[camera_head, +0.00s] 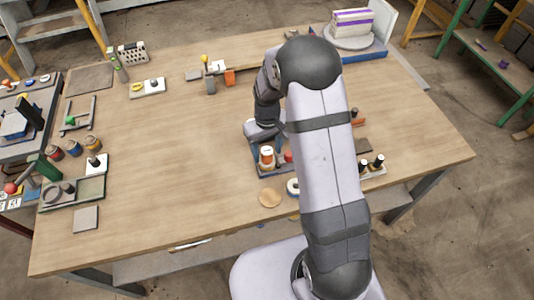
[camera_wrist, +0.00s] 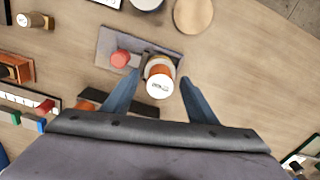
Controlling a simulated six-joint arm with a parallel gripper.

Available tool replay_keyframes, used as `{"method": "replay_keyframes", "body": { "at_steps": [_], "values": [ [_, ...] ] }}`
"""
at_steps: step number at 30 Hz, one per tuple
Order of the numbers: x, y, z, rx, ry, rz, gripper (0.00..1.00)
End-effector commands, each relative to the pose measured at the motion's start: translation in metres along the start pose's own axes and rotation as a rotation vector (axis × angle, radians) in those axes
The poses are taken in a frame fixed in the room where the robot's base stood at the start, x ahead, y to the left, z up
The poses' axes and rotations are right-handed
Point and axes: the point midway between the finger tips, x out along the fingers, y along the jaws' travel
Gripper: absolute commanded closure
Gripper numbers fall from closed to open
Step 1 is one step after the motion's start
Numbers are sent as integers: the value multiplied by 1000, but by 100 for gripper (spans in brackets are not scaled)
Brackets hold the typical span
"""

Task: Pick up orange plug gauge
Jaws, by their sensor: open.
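The orange plug gauge (camera_wrist: 159,82) stands upright on a grey plate (camera_wrist: 104,48), with a white labelled top and an orange band below it. It also shows in the head view (camera_head: 267,154), left of my forearm. My gripper (camera_wrist: 160,77) is open in the wrist view. One blue finger is on each side of the gauge, with a visible gap on both sides. Contact is not visible. The gauge's lower end is partly hidden by its own top.
A red knob (camera_wrist: 120,59) stands on the same plate, left of the gauge. A round wooden disc (camera_wrist: 193,14) lies beyond the plate. A dark block (camera_wrist: 131,104) lies close to the left finger. The table to the right of the gauge is clear.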

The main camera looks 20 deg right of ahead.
Motion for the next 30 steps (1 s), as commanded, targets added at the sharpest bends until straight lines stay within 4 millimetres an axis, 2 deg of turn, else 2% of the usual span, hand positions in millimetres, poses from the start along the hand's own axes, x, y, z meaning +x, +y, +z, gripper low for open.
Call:
{"method": "replay_keyframes", "body": {
  "at_steps": [4,11,17,18,30],
  "values": [
    [7,0,0,0,0,0,48],
    [8,0,0,0,1,0,48],
    [8,0,0,0,1,0,93],
    [8,0,0,0,1,0,95],
    [1,0,-1,0,3,1,95]
  ]
}}
